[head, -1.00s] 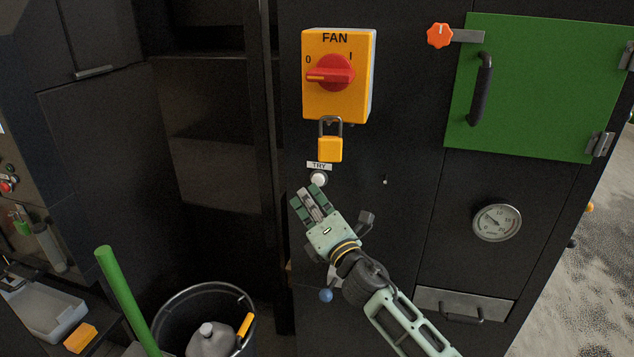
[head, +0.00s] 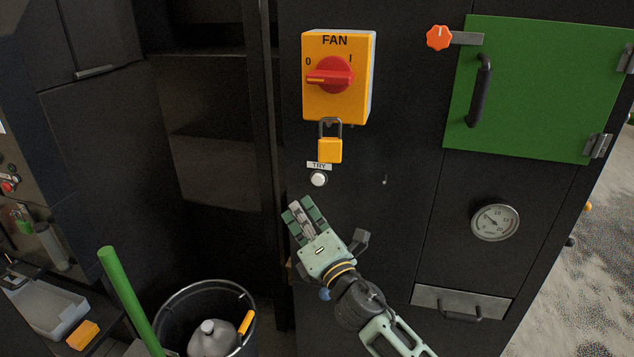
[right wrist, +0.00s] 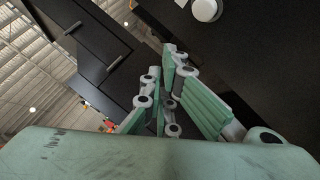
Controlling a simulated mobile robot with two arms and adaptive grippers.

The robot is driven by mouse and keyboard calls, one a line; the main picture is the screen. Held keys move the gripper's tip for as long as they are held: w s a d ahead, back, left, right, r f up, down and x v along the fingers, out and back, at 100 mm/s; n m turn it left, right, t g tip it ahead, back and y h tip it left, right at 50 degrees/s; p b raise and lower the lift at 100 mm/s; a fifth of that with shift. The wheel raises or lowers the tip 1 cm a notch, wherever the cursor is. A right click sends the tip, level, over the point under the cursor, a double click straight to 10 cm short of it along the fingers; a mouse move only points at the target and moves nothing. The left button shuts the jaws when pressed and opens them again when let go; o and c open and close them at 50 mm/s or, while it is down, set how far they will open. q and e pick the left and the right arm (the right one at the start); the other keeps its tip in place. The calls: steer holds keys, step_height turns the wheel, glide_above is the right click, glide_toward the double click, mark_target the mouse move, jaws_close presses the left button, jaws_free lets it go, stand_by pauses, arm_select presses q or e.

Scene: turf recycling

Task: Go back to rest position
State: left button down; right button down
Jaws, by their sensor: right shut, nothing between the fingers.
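My right gripper (head: 301,212) is in front of the dark cabinet, just below and left of the white TRY button (head: 318,179). It is shut and empty, and apart from the button. In the right wrist view its fingers (right wrist: 168,75) are close together, with the white button (right wrist: 206,9) at the top edge. Above it, the yellow FAN switch box (head: 347,100) has its red knob (head: 331,77) turned toward 0. A yellow padlock (head: 330,149) hangs under the box. My left gripper is not in view.
A green door (head: 540,90) with a black handle is at upper right, above a gauge (head: 495,222) and a drawer (head: 462,304).

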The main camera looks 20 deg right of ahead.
stand_by(0.3)
steer(key=s+d+f+m+g+h, duration=0.1)
steer(key=s+f+m, duration=0.1)
steer(key=f+m, duration=0.1)
steer(key=s+d+f+m+g+h, duration=0.1)
steer(key=s+d+f+m+h, duration=0.1)
steer(key=s+f+m, duration=0.1)
steer(key=s+d+f+m+g+h, duration=0.1)
steer(key=s+d+f+m+h, duration=0.1)
steer(key=f+m, duration=0.2)
steer(key=shift+s+d+m+g, duration=0.15)
steer(key=shift+d+m+g, duration=0.05)
steer(key=shift+m+g, duration=0.25)
steer(key=s+a+f+m+g+y, duration=0.1)
steer(key=s+f+m+g, duration=0.4)
steer(key=s, duration=0.6)
steer(key=s+f+m+g, duration=0.4)
steer(key=s+f, duration=0.2)
steer(key=s, duration=0.4)
steer(key=s+a+f+m+g+y, duration=0.1)
steer(key=s+f+m+g, duration=0.4)
steer(key=s, duration=0.6)
step_height(320, 180, down, 28)
steer(key=s, duration=0.3)
steer(key=s+d+f+g, duration=0.1)
steer(key=s+d+f, duration=0.2)
steer(key=s+f, duration=1.1)
steer(key=shift+s+f+n+h, duration=0.3)
steer(key=shift+s+n, duration=0.15)
steer(key=shift+s, duration=0.4)
